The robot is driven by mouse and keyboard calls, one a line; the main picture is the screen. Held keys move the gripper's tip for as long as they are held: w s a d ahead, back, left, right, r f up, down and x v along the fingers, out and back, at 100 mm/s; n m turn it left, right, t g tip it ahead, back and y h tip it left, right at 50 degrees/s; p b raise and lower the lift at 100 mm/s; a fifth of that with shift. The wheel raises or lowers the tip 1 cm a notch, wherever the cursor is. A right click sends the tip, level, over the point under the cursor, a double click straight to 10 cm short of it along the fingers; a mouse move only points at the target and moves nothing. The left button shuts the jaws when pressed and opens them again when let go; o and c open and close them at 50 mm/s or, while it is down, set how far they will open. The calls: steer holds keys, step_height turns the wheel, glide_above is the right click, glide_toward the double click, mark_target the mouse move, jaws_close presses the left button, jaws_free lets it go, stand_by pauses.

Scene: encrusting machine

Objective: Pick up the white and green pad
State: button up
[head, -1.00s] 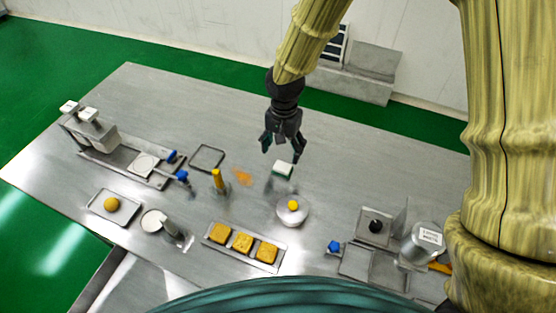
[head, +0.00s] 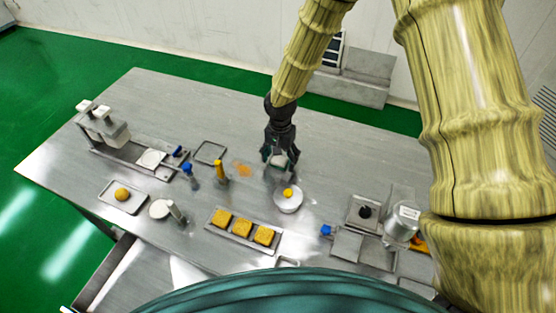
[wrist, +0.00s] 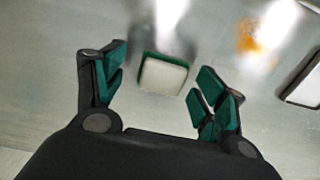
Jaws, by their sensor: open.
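The white and green pad (wrist: 163,75) is a small block with a white top face and a green edge. My gripper (wrist: 165,90) is open and empty, with green finger pads on both sides. In the head view my gripper (head: 279,158) hangs above the pad (head: 279,161), which is partly hidden by the fingers. I cannot tell the exact height between them.
The table behind is clear.

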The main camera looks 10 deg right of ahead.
mark_target(279, 159)
steer(key=shift+s+d, duration=0.1)
steer(key=shift+w+f, duration=0.75)
steer(key=shift+w, duration=0.15)
steer(key=shift+s+r, duration=0.4)
steer(key=c, duration=1)
steer(key=shift+w+f, duration=0.15)
steer(key=shift+f, duration=0.05)
steer(key=shift+r, duration=0.1)
steer(key=shift+r+b, duration=1.45)
steer(key=shift+r, duration=3.5)
